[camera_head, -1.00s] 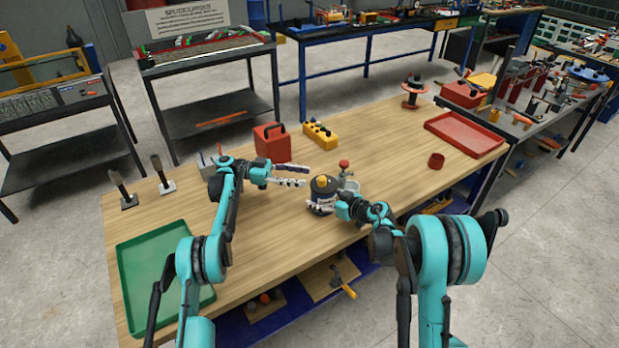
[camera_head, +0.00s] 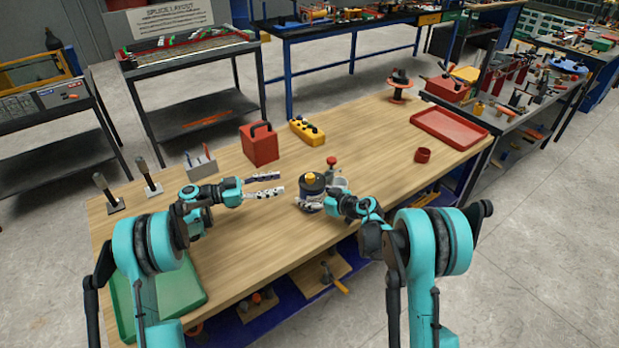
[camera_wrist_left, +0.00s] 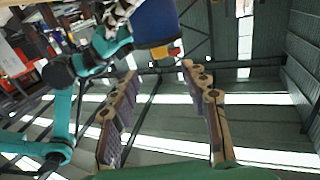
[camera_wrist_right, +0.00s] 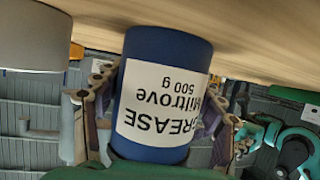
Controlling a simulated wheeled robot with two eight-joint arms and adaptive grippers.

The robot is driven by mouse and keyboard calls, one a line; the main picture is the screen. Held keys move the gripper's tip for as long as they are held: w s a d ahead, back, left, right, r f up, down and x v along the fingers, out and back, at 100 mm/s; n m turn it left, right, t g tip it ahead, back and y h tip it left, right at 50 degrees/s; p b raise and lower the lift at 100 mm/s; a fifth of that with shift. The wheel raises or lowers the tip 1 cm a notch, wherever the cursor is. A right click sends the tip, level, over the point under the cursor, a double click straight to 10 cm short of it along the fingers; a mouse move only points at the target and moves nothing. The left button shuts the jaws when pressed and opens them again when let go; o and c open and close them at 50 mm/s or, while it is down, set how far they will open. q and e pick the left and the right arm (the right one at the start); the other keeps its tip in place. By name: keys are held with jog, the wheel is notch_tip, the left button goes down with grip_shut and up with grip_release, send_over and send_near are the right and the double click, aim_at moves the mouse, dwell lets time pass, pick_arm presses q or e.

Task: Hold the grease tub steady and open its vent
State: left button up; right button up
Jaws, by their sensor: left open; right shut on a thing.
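The grease tub (camera_head: 313,187) is dark with a yellow vent cap (camera_head: 312,177) on top and stands on the wooden table (camera_head: 270,235). In the right wrist view the tub (camera_wrist_right: 165,55) is blue with a white grease label, and the picture is upside down. My right gripper (camera_wrist_right: 160,115) has a finger on each side of the tub and is shut on it. My left gripper (camera_head: 266,184) is open and empty, to the left of the tub and apart from it. In the left wrist view, the tub (camera_wrist_left: 155,22) shows beyond the open fingers (camera_wrist_left: 160,75).
A red-topped item (camera_head: 332,162) and a grey cup (camera_head: 340,183) stand close behind the tub. A red box (camera_head: 260,145), a yellow control box (camera_head: 307,131) and a small red cup (camera_head: 422,155) stand farther off. A green tray (camera_head: 188,292) lies front left. The table's front middle is clear.

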aim_at(306, 178)
pick_arm(q)
jog(key=x, duration=1.1)
jog(key=shift+w+d, duration=0.1)
jog(key=shift+d, duration=0.25)
grip_shut()
